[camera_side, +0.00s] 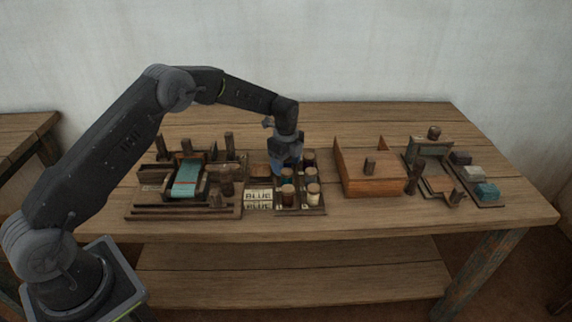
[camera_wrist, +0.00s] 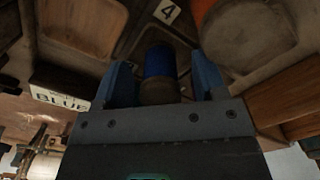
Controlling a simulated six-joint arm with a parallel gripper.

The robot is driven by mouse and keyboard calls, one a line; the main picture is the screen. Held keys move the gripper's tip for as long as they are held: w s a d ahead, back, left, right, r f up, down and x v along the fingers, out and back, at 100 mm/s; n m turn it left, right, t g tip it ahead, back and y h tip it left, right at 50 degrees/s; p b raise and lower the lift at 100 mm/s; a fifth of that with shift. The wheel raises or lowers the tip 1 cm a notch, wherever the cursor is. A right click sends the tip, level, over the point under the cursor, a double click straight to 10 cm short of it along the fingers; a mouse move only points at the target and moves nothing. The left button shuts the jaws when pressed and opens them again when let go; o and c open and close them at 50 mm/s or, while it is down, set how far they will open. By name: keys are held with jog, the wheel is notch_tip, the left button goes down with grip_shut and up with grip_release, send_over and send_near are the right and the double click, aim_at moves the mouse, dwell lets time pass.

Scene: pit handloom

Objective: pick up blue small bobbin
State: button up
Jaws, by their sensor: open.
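A small bobbin (camera_wrist: 160,62) wound with blue thread shows in the wrist view, between the two blue fingers of my gripper (camera_wrist: 163,80). The fingers are open, one on each side of it, with a gap visible at least on the right. In the side view my gripper (camera_side: 285,166) points down into the bobbin tray (camera_side: 311,211), among several bobbins. The blue bobbin cannot be made out there behind the gripper.
A large orange bobbin (camera_wrist: 245,35) stands close on the right in the wrist view. Cards reading BLUE (camera_side: 258,195) lie at the tray's left. A wooden box (camera_side: 372,182) stands right of the tray, and a small loom (camera_side: 187,180) stands left.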

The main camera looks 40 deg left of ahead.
jog(key=c, duration=1)
